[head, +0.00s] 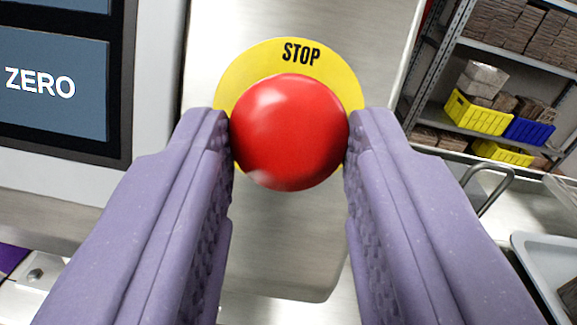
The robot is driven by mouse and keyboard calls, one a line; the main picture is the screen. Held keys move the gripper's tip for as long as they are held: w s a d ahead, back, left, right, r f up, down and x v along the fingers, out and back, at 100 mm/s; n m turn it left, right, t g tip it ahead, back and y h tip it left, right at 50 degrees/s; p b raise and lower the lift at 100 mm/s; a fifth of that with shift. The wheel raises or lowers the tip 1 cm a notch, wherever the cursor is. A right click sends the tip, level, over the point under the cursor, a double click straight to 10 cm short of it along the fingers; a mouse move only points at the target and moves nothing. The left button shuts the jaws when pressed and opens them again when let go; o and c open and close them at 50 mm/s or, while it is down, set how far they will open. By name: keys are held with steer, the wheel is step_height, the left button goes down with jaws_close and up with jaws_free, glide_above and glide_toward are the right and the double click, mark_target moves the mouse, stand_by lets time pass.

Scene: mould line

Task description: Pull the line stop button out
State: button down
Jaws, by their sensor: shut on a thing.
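The line stop button (290,132) is a round, glossy red knob in the middle of the head view. Behind it is a yellow round plate (240,78) with the word STOP, on a brushed metal panel (215,30). My gripper (290,140) has two purple fingers with textured inner pads. The fingertips touch the knob on its left and right sides, so the gripper is shut on it. The knob's stem and the gap behind it are hidden by the knob itself.
A screen (60,85) with a ZERO key is at the left. At the right, metal shelving (490,50) holds yellow and blue crates and stacked brown goods. A grey tray (535,260) and a bent metal handle (490,185) are at the lower right.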

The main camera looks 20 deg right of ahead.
steer(key=c, duration=0.7)
jaws_free()
steer(key=shift+s, duration=0.15)
steer(key=shift+r, duration=0.1)
steer(key=v, duration=0.7)
steer(key=shift+s+a+p, duration=0.15)
steer(key=shift+s+p, duration=0.25)
steer(key=w+a+r+g+y+b, duration=0.1)
steer(key=a+r, duration=0.3)
steer(key=r, duration=0.4)
steer(key=w+a+r+b, duration=0.1)
steer(key=a+r, duration=0.2)
steer(key=r, duration=0.5)
steer(key=s+a+r+g+y, duration=0.1)
steer(key=s+a+r+y, duration=0.1)
steer(key=s+a+r, duration=0.5)
step_height(320, 180, up, 4)
steer(key=shift+s+a+f+y, duration=0.2)
steer(key=shift+s+a+y, duration=0.2)
steer(key=shift+a, duration=0.15)
